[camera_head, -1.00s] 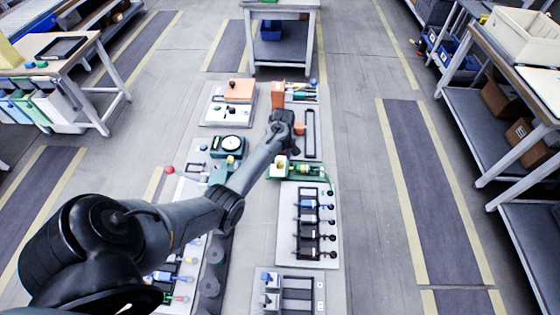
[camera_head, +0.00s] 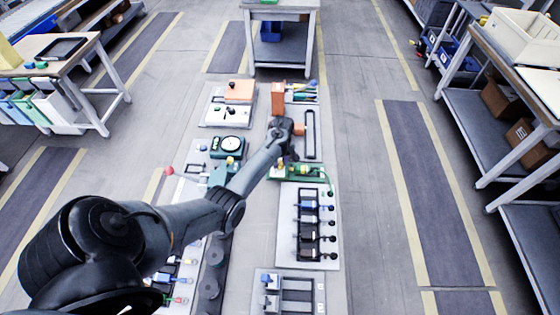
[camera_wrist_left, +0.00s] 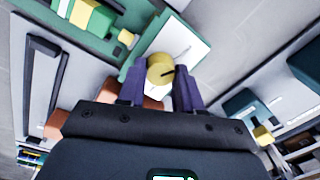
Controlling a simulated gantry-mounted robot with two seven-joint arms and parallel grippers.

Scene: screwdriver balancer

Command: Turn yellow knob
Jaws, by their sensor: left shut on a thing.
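In the left wrist view, the yellow knob (camera_wrist_left: 160,70) is round with a dark mark on its face. It stands at a white plate (camera_wrist_left: 178,48) with a green edge. The two dark fingers of my left gripper (camera_wrist_left: 160,86) are on either side of the knob and shut on it. In the head view, my left gripper (camera_head: 288,155) reaches down over the end of the green fixture (camera_head: 305,172), and my wrist hides the knob there. My right gripper is in neither view.
Close by are an orange block (camera_head: 278,97), a green unit with a round dial (camera_head: 230,145), and a panel with several levers (camera_head: 308,222). Clear floor lies to the right.

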